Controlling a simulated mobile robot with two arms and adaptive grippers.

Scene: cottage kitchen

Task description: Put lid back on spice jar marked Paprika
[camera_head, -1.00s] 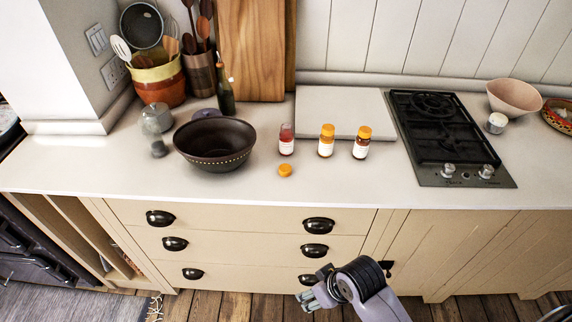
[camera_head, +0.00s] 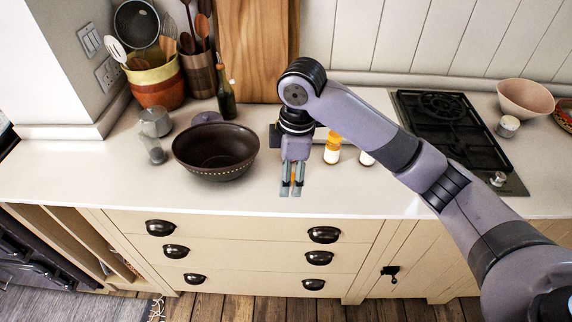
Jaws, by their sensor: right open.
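My right gripper (camera_head: 291,188) points down over the front of the counter, its two fingers open with a narrow gap. The loose orange lid and the uncapped jar with red contents, both seen earlier, are hidden behind the gripper and wrist. I cannot tell whether the fingers surround the lid. A capped spice jar (camera_head: 332,156) with an orange lid and white label stands just right of the gripper. Another jar (camera_head: 366,159) shows only its lower part below my forearm. The label names are too small to read. My left gripper is out of view.
A dark bowl (camera_head: 215,165) stands close left of the gripper. A grey pot (camera_head: 155,122) and a small shaker (camera_head: 153,150) are farther left. A bottle (camera_head: 226,100) and utensil holders stand behind. The black hob (camera_head: 450,135) is at right. The counter's front strip (camera_head: 130,190) is clear.

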